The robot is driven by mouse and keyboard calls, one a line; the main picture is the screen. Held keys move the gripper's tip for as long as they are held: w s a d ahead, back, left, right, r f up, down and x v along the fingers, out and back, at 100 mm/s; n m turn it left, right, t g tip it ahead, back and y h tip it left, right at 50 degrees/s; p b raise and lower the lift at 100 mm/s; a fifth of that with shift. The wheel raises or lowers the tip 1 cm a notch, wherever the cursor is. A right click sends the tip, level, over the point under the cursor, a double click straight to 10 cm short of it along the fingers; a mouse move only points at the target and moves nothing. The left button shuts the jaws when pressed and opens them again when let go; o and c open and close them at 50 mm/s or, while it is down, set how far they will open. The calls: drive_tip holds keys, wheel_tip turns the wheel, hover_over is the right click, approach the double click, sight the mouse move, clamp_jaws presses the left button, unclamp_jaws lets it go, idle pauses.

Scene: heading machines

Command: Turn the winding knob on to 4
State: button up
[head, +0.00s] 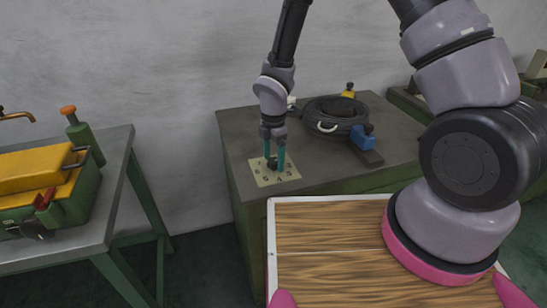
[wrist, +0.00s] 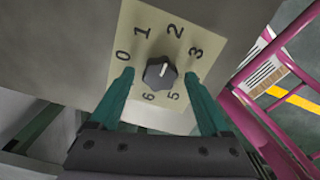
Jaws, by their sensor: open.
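The winding knob (wrist: 159,73) is a small dark, ridged knob on a cream dial plate (wrist: 126,38) in the wrist view. Its white mark points upward, between the 1 and the 2. The numbers 0, 1, 2, 3, 5 and 6 show around it; the 4 is hidden, apparently behind the right finger. My gripper (wrist: 158,75) is open, its two green fingers on either side of the knob with gaps visible. In the head view my gripper (head: 274,161) points down over the dial plate (head: 288,174), and the knob (head: 272,165) shows partly between the fingers.
The plate lies on the front left corner of a grey-topped cabinet (head: 235,128). A round black device (head: 335,112) and a blue block (head: 362,137) are behind and right. A bench (head: 117,160) with a yellow-and-green machine (head: 40,175) stands left, across a gap.

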clamp_jaws()
drive_tip(key=shift+m, duration=0.4)
drive_tip(key=m, duration=0.4)
drive_tip(key=shift+w, duration=0.1)
drive_tip(key=m, duration=0.9)
drive_tip(key=shift+m, duration=1.9)
